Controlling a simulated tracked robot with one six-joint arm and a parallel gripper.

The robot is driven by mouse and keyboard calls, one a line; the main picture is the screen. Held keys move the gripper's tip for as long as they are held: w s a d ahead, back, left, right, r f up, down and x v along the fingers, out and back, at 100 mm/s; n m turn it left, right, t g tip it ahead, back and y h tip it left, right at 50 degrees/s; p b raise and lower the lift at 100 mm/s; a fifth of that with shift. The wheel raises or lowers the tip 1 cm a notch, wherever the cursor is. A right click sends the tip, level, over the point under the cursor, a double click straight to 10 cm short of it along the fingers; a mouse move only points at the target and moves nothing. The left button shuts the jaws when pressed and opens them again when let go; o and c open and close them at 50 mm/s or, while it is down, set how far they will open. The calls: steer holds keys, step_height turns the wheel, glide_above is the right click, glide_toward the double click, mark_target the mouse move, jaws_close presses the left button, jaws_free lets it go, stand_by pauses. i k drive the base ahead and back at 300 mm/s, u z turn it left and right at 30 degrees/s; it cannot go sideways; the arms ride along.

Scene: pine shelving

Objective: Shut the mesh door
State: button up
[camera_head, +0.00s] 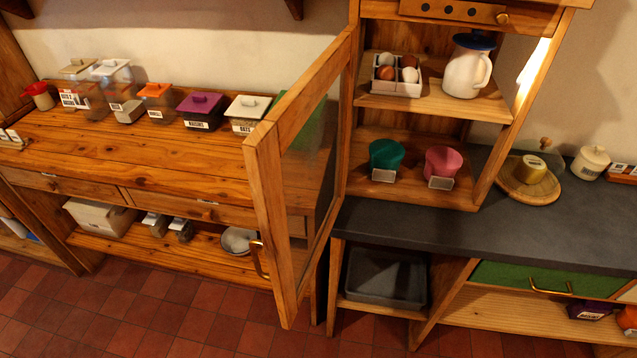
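The mesh door (267,205) is a wood-framed panel with a see-through middle. It stands wide open, swung out toward me from the left side of the upright pine cabinet (348,150). Its brass handle (258,260) is low on the free edge, which is the edge nearest me. The cabinet front is uncovered. Its upper shelf holds a box of eggs (398,74) and a white jug with a blue lid (467,70). Its lower shelf holds a green pot (385,157) and a pink pot (442,164). My gripper is not in view.
A wooden counter (100,150) with several lidded jars runs left behind the door. A dark worktop (430,235) runs right, with a round wooden board (528,190) on it. A green drawer (545,279) sits below. The red tiled floor (170,315) in front is clear.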

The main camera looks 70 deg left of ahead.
mark_target(263, 149)
steer(key=z, duration=0.05)
steer(key=k, duration=1.9)
steer(key=u, duration=1.35)
steer(key=i, duration=1)
steer(key=u, duration=0.1)
